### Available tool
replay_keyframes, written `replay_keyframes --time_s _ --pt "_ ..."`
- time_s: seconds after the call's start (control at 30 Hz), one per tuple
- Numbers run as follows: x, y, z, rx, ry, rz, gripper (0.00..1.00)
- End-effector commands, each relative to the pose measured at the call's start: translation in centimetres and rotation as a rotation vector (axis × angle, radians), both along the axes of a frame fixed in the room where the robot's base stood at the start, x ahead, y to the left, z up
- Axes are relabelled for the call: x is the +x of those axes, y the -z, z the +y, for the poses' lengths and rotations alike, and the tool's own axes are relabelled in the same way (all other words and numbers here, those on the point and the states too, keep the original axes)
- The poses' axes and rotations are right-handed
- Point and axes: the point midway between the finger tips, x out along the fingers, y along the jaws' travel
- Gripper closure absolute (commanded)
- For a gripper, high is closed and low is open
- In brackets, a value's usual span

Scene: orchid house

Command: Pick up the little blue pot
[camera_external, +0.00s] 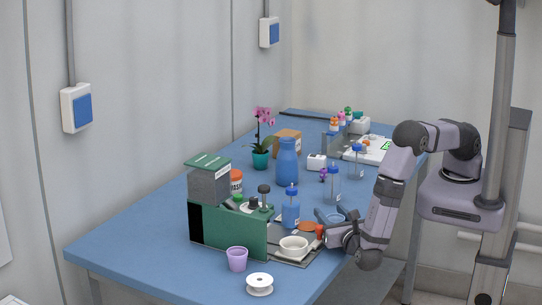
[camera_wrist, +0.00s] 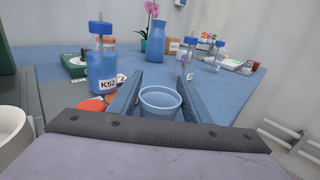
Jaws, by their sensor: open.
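The little blue pot (camera_wrist: 160,102) is a light blue, open-topped cup standing upright on the blue table. In the wrist view it sits between the two fingers of my gripper (camera_wrist: 161,76). The gripper is open, with a finger on each side of the pot; I cannot tell whether either finger touches it. In the external view the pot's rim (camera_external: 335,217) shows just above my gripper (camera_external: 333,223), low over the table's right side. The pot's lower part is hidden there by the gripper.
A blue bottle labelled K52 (camera_wrist: 102,68) stands close left of my gripper, with an orange disc (camera_wrist: 91,105) near it. A white bowl (camera_external: 293,247) and a green machine (camera_external: 228,228) are nearby. The table edge is close on the right.

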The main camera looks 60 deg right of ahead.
Motion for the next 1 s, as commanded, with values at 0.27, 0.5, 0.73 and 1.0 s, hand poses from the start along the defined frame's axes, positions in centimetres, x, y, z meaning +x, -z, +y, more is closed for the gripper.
replay_keyframes --time_s 0.27,0.5,0.73,1.0 --pt "0.64 0.04 -0.69 -0.001 0.000 0.001 0.56" --pt "0.62 0.04 -0.66 -0.001 0.000 0.001 0.82" --pt "0.61 0.02 -0.65 -0.001 0.000 0.001 0.82" --pt "0.62 -0.70 -0.59 0.001 0.000 0.000 0.82"
